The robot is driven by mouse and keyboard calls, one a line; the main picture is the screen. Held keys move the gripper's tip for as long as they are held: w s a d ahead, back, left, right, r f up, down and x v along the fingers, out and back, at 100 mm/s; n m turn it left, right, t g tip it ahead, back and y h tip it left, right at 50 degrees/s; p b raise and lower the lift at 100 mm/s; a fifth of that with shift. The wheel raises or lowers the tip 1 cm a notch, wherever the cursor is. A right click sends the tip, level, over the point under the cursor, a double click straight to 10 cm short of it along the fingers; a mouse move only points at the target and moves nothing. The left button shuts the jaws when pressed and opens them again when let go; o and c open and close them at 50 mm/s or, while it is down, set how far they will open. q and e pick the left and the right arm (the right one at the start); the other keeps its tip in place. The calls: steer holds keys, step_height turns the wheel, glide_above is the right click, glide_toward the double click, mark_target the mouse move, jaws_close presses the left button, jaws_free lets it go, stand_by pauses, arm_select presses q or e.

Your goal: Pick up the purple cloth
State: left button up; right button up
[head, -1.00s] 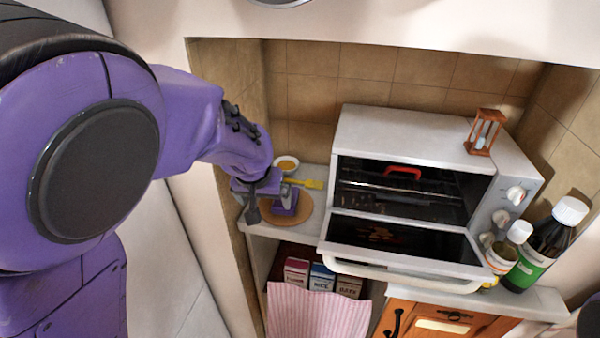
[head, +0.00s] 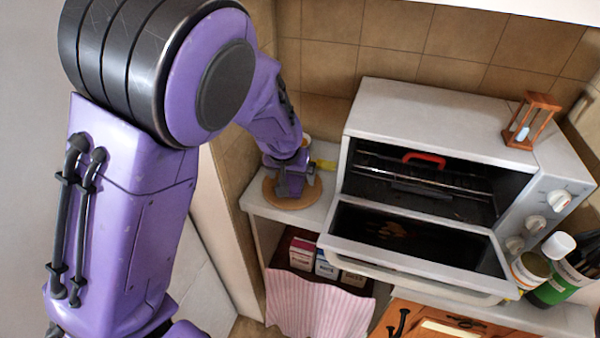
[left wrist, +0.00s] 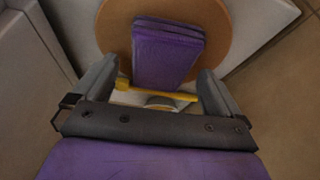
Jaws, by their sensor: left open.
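The purple cloth (left wrist: 168,50) is a folded, layered pad on a round wooden board (left wrist: 112,22) in the left wrist view. In the head view the board (head: 275,199) rests on the counter left of the oven, and the cloth is mostly hidden by my gripper. My left gripper (left wrist: 160,70) is open, with one finger on each side of the near end of the cloth. I cannot tell whether the fingers touch it. In the head view the left gripper (head: 288,178) is low over the board. My right gripper is out of view.
A yellow-handled tool (left wrist: 160,93) lies beside the cloth, crossing between my fingers. A toaster oven (head: 430,115) with its door down stands close on the right. A tiled wall (head: 330,60) is behind. A pink striped towel (head: 315,305) hangs below.

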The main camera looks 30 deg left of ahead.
arm_select(q)
steer(key=shift+w+a+f, duration=0.1)
steer(key=shift+w+f, duration=0.05)
steer(key=shift+f, duration=0.25)
steer(key=shift+f, duration=0.2)
steer(key=shift+c, duration=0.3)
steer(key=c, duration=1)
